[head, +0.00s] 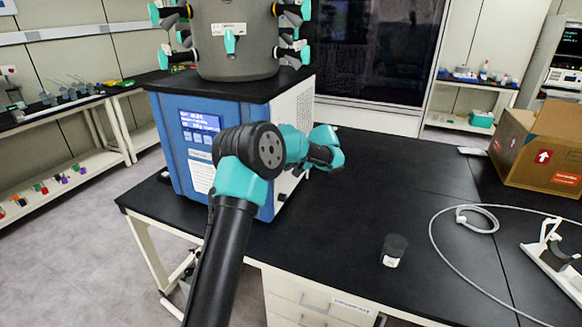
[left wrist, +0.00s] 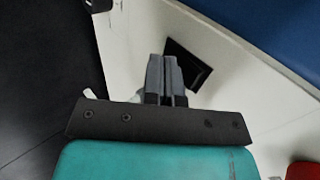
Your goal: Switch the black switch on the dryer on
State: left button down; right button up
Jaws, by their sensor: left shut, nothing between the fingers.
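The freeze dryer (head: 172,140) stands on the black table, with a blue front with a display and a pale side panel. The black switch (left wrist: 196,62) sits on that pale side panel (left wrist: 135,45) in the left wrist view. My left gripper (left wrist: 165,62) is shut and empty, with its fingertips right at the switch and covering part of it. I cannot tell whether they touch it, or which way the switch is set. In the head view my left arm crosses in front of the dryer and hides the switch. My right gripper is not in view.
A small dark-lidded jar (head: 394,248) stands on the table at the front. A pale cable (head: 432,232), a white stand (head: 548,262) and a cardboard box (head: 540,148) are to the right. The table middle between dryer and box is clear.

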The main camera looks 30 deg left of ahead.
pick_arm(q)
jog(key=shift+r, duration=0.1)
jog(key=shift+r, duration=0.7)
jog(key=w+d+r, duration=0.2)
jog(key=d+r, duration=0.3)
jog(key=d, duration=0.7)
jog(key=shift+s, duration=0.1)
dwell(0.4)
